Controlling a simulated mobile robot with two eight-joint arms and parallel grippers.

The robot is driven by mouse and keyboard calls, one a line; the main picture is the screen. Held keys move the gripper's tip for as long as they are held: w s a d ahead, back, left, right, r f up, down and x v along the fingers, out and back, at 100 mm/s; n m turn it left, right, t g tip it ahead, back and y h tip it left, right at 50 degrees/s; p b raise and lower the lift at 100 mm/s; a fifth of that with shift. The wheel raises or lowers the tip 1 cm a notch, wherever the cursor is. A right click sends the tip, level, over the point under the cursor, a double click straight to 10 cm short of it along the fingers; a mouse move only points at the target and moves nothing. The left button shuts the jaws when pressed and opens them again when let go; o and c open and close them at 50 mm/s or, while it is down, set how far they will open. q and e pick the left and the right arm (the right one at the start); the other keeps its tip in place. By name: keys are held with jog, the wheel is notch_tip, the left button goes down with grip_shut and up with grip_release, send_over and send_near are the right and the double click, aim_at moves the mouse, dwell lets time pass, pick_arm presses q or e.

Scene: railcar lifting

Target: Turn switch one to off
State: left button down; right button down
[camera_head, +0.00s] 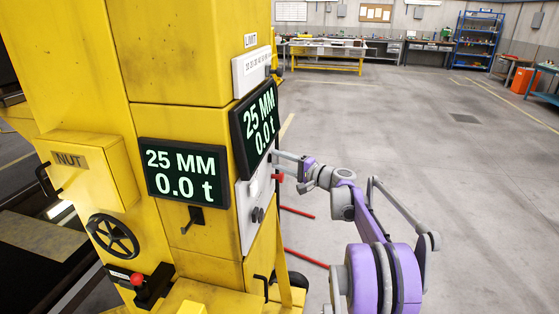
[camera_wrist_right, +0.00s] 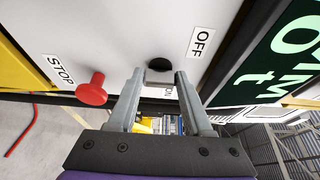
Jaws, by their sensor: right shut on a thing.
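A white switch panel (camera_head: 245,222) is on the side of the yellow column, below the displays. In the right wrist view the panel (camera_wrist_right: 110,38) carries a black rotary switch (camera_wrist_right: 160,64), with an OFF label (camera_wrist_right: 202,42) on one side and a partly hidden ON label (camera_wrist_right: 168,91). My right gripper (camera_wrist_right: 160,76) is shut on this switch, its fingers on either side of it. In the head view my right gripper (camera_head: 277,157) is at the panel's upper edge, and the held switch is hidden. No switch number is readable. My left gripper is not in view.
A red STOP button (camera_wrist_right: 92,90) protrudes close beside the right gripper's finger. A side display (camera_head: 254,127) reads 25 MM, 0.0 t, just above the panel. The floor (camera_head: 400,130) to the right is open.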

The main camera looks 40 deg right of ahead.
dwell(0.3)
jog(key=shift+c, duration=1.6)
grip_release()
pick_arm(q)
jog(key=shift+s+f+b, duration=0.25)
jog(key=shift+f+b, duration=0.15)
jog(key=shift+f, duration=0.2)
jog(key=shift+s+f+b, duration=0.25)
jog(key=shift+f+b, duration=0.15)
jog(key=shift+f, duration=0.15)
pick_arm(e)
jog(key=v, duration=1.1)
jog(key=shift+w, duration=0.1)
